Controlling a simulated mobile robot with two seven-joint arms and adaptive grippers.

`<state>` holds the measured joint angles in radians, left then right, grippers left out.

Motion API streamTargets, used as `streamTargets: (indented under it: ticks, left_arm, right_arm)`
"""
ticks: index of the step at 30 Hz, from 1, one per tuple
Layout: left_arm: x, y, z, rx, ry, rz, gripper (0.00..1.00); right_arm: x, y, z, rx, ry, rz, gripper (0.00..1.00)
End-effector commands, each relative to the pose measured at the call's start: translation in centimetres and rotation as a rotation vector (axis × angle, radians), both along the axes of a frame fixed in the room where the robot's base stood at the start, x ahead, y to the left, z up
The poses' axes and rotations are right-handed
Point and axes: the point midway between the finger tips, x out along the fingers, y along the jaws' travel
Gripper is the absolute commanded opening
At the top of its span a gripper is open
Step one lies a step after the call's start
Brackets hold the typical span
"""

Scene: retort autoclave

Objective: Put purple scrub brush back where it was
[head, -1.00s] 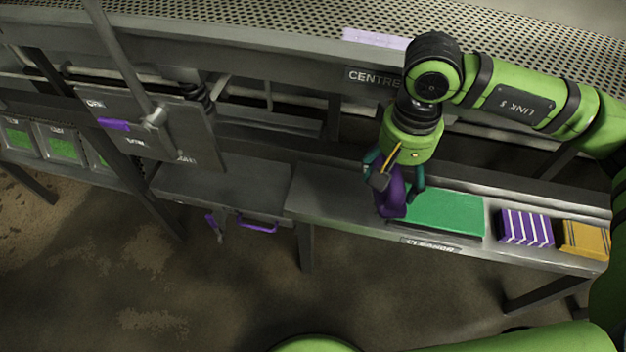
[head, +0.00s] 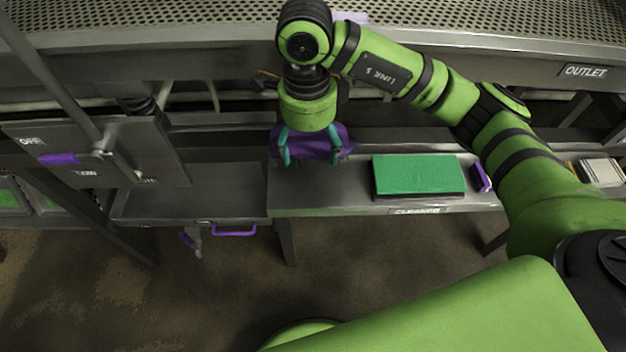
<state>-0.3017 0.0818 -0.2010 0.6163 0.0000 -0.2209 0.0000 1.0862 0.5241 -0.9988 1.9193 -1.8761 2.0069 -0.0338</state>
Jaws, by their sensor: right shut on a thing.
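My right gripper (head: 309,153) hangs over the left part of the grey bench (head: 345,198). Its teal fingers are shut on a purple thing, which I take to be the purple scrub brush (head: 313,141). The brush shows between and beside the fingers; bristles cannot be made out. I cannot tell whether it touches the bench. A green pad (head: 418,174) lies on the bench to the right of the gripper, apart from it. My left gripper is not in view.
A purple and white block (head: 482,177) lies right of the pad, partly behind my arm. Bare bench shows between gripper and pad.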

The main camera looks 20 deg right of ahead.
Motion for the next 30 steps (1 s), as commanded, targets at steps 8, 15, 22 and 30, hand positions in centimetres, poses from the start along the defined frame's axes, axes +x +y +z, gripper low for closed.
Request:
streamTargets:
  ticks: [8, 15, 22, 30]
  left_arm:
    - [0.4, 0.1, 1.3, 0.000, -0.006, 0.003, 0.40]
    - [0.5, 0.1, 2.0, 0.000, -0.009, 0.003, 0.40]
    - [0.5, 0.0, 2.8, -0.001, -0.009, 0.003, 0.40]
    - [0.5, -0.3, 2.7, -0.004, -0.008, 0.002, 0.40]
  right_arm:
    - [-0.1, 0.0, -4.1, -0.001, 0.007, -0.024, 0.42]
    - [-0.1, 0.0, -6.8, -0.001, 0.004, -0.022, 0.42]
    - [-0.1, 0.0, -9.7, -0.001, 0.004, -0.020, 0.42]
    - [0.0, 0.1, -9.9, 0.000, 0.000, -0.019, 0.43]
